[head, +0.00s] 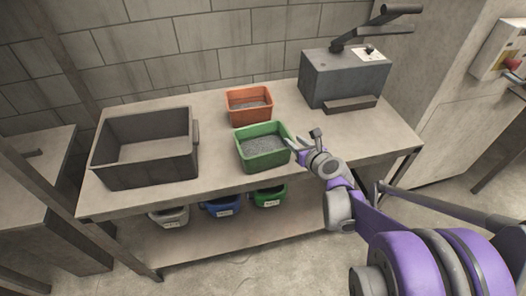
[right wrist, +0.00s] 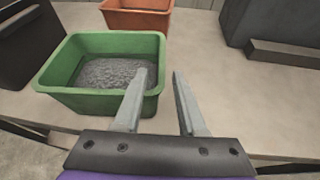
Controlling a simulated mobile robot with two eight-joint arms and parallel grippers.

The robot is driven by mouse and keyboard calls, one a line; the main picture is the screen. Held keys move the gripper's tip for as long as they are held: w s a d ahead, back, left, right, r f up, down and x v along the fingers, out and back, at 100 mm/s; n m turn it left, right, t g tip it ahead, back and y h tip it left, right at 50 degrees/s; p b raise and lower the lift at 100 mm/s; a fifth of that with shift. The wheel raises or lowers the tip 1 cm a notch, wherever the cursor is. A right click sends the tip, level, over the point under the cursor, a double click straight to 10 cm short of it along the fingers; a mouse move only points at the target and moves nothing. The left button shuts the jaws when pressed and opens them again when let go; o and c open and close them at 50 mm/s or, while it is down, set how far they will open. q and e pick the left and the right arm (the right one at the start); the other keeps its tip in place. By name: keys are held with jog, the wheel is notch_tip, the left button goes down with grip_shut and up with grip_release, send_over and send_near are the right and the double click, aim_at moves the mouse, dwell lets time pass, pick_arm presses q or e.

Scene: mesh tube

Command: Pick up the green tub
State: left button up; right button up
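The green tub (head: 262,158) stands on the table, in front of the orange tub, with grey granular material inside. In the right wrist view the green tub (right wrist: 100,103) is at the upper left. My right gripper (head: 291,143) is at the tub's right side in the head view. The right finger is outside the tub, over the table. My left gripper is not in view.
The orange tub (head: 248,118) sits just behind the green tub. A large grey bin (head: 184,172) stands on the table's left, and a grey machine (head: 335,82) at the back right. Several small bins, including a blue one (head: 220,208), are under the tabletop (head: 330,150).

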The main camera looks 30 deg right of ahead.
aim_at(286, 134)
jog(key=x, duration=0.7)
grip_shut()
dwell(1.4)
